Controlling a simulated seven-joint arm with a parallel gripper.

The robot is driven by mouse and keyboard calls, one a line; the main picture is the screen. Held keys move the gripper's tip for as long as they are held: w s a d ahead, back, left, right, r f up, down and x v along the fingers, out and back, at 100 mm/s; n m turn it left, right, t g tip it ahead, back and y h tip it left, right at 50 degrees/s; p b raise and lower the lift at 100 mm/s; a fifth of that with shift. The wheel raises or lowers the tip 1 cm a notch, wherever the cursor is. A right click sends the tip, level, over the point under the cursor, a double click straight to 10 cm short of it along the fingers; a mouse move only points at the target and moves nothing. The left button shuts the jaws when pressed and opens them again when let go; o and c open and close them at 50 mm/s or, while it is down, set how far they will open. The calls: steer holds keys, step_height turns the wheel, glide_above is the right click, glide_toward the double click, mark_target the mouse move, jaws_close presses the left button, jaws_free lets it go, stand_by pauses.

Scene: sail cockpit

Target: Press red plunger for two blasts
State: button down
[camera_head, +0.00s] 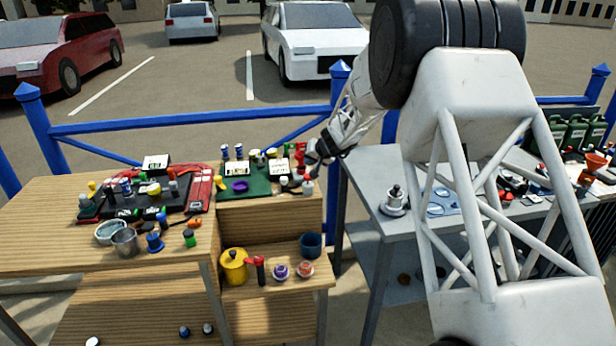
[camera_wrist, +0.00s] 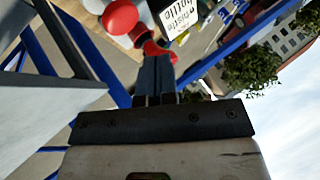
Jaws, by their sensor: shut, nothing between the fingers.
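My gripper (camera_head: 318,153) is at the right edge of the upper wooden bench, by the green mat (camera_head: 258,186) with small bottles and labels. In the wrist view its two dark fingers (camera_wrist: 158,62) are together, with nothing held. A red part (camera_wrist: 156,48) lies just past the fingertips; I cannot tell whether they touch it. A round red knob (camera_wrist: 120,17) is up and left of the tips, near a white label reading "whistle bottle" (camera_wrist: 182,14). In the head view a small red piece (camera_head: 300,148) shows beside the gripper. I cannot tell for sure which red part is the plunger.
A red tray (camera_head: 207,190) with crowded small items is left on the bench. A lower shelf holds a yellow can (camera_head: 233,267), a red-topped piece (camera_head: 260,267) and a dark blue cup (camera_head: 310,245). A blue railing (camera_head: 200,122) runs behind. A grey table (camera_head: 370,165) stands right.

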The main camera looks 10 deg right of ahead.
steer(key=shift+r, duration=1.5)
steer(key=shift+s+a+r, duration=0.1)
steer(key=shift+s+r, duration=0.1)
steer(key=shift+s, duration=0.05)
steer(key=s+a+r+n+g, duration=0.1)
steer(key=s+r, duration=0.4)
steer(key=s, duration=0.5)
steer(key=s+a+r+g+h, duration=0.1)
steer(key=s+r, duration=0.3)
steer(key=s, duration=0.7)
steer(key=s+a+r+n+g, duration=0.15)
steer(key=s+r, duration=0.35)
steer(key=s, duration=0.5)
steer(key=s+d+f+h, duration=0.1)
steer(key=s+h, duration=0.1)
steer(key=s, duration=1.4)
steer(key=s+d+f+g+h, duration=0.1)
steer(key=s+d+h, duration=0.1)
steer(key=s, duration=1.4)
steer(key=shift+s+d+f+m+h, duration=0.25)
steer(key=shift+s+f+m+h, duration=0.1)
steer(key=shift+m, duration=0.1)
steer(key=shift+w, duration=0.1)
